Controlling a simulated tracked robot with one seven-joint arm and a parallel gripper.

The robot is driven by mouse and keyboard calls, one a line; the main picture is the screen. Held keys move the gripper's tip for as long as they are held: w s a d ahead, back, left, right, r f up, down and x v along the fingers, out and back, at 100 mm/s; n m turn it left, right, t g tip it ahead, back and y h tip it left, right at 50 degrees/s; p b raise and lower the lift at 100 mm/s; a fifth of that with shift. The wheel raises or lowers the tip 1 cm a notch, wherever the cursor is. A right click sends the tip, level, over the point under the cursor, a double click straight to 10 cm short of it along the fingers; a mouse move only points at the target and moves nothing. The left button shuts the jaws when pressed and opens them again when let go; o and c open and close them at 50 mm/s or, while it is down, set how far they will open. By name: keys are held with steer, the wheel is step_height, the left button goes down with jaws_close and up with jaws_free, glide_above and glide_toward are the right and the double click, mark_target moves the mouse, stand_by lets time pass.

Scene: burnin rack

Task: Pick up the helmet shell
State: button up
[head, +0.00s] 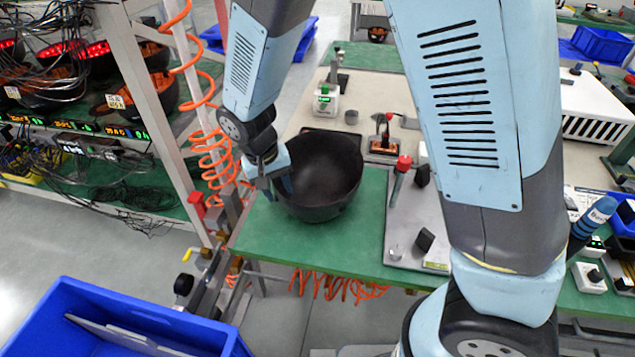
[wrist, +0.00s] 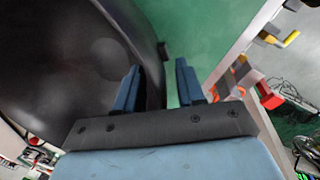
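The helmet shell (head: 325,175) is a dark, bowl-shaped piece lying open side up on the green bench top in the head view. My gripper (head: 275,187) is at its left edge. In the wrist view the shell (wrist: 60,60) fills the left side. There my gripper (wrist: 158,68) has its two blue fingers apart, one over the shell's inside and one outside, with the rim between them. A gap shows between the rim and the outer finger. Whether the inner finger touches the wall cannot be told.
A rack (head: 150,95) with cables and more dark shells stands left, with an orange coiled hose (head: 212,150) beside the shell. A grey plate (head: 420,215) with a red-topped clamp lies to the right. A blue bin (head: 130,315) stands at front left.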

jaws_close()
stand_by(0.3)
stand_by(0.3)
